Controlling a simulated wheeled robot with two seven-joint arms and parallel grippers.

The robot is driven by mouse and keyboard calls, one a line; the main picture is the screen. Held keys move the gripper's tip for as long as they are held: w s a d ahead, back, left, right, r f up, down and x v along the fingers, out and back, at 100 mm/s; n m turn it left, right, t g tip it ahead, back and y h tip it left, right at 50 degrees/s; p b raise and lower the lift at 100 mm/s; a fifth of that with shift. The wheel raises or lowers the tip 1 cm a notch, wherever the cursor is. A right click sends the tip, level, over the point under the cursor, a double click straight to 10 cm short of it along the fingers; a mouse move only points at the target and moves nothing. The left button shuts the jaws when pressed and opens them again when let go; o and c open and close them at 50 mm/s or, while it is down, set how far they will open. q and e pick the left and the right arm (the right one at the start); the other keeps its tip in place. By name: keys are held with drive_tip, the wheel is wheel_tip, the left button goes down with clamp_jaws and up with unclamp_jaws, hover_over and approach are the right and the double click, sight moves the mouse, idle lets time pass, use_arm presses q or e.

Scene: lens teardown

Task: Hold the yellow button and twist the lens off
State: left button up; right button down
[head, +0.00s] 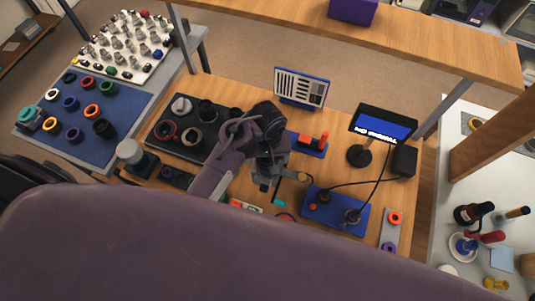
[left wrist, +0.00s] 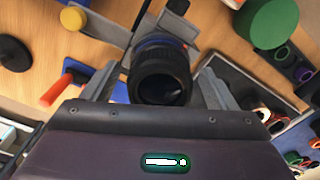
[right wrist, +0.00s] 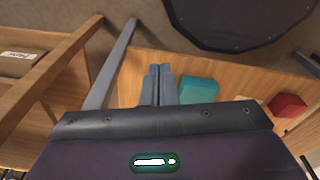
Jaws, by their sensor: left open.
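A black lens (left wrist: 160,78) stands between the spread fingers of my left gripper (left wrist: 157,92) in the left wrist view, its open end facing the camera. I cannot tell if either finger touches it. A blue part shows behind the lens. A yellow button (left wrist: 74,18) sits on a grey arm at the top left of that view; it also shows in the head view (head: 302,177), just right of my left gripper (head: 268,155). In the head view my left gripper largely hides the lens. My right gripper (right wrist: 158,72) is shut and empty in the right wrist view.
A dark tray (head: 221,148) with rings lies left of my left gripper. A blue block with a red part (head: 312,142), a small screen (head: 383,124) and a cabled blue mat (head: 335,213) lie to the right. A teal block (right wrist: 200,90) is near my right gripper.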

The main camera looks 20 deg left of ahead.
use_arm(q)
drive_tip(key=c, duration=1.2)
drive_tip(key=shift+n, duration=1.3)
use_arm(e)
drive_tip(key=shift+s, duration=0.7)
use_arm(q)
drive_tip(key=shift+n, duration=0.6)
drive_tip(key=shift+r, duration=1.1)
drive_tip(key=shift+r, duration=2.4)
